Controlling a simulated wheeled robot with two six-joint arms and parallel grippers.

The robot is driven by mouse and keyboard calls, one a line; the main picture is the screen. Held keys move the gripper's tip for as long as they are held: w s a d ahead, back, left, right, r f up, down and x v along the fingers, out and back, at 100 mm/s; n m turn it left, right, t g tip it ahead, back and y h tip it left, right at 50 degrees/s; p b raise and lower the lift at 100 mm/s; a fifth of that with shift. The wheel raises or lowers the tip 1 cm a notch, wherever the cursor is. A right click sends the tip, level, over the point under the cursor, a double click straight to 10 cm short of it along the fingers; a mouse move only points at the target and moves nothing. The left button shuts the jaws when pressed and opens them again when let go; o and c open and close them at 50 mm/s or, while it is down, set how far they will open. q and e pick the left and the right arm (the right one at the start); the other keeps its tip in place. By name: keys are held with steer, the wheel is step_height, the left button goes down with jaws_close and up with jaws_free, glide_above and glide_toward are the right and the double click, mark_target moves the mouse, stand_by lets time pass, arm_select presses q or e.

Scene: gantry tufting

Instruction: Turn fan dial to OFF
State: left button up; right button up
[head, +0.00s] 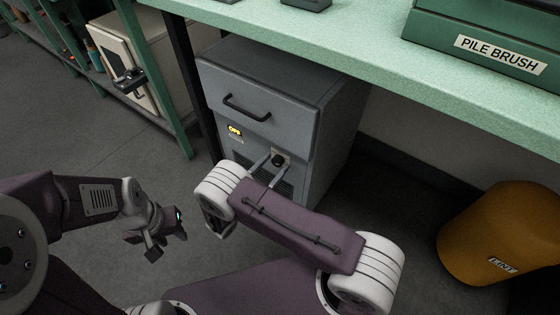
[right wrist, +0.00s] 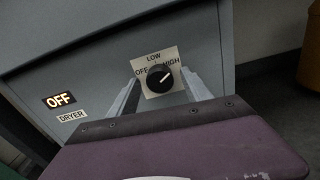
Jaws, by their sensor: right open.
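The fan dial (right wrist: 161,79) is a round black knob on a pale plate marked OFF, LOW and HIGH. Its white pointer slants to the upper right, towards HIGH. It also shows on the front of the grey cabinet in the head view (head: 280,160). My right gripper (head: 271,163) is open at the dial, with one finger on each side of it in the right wrist view. I cannot tell whether the fingers touch the knob. My left gripper (head: 166,242) hangs over the floor at the left, away from the cabinet; its jaw opening is unclear.
The grey cabinet (head: 222,75) stands under the green bench (head: 370,38). A lit OFF sign (right wrist: 59,100) sits above a DRYER label (right wrist: 72,116) on its front. A yellow LINT bin (head: 510,230) stands at the right. The floor at the left is clear.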

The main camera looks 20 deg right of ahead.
steer(key=shift+a+r, duration=0.1)
steer(key=shift+c, duration=0.9)
jaws_close()
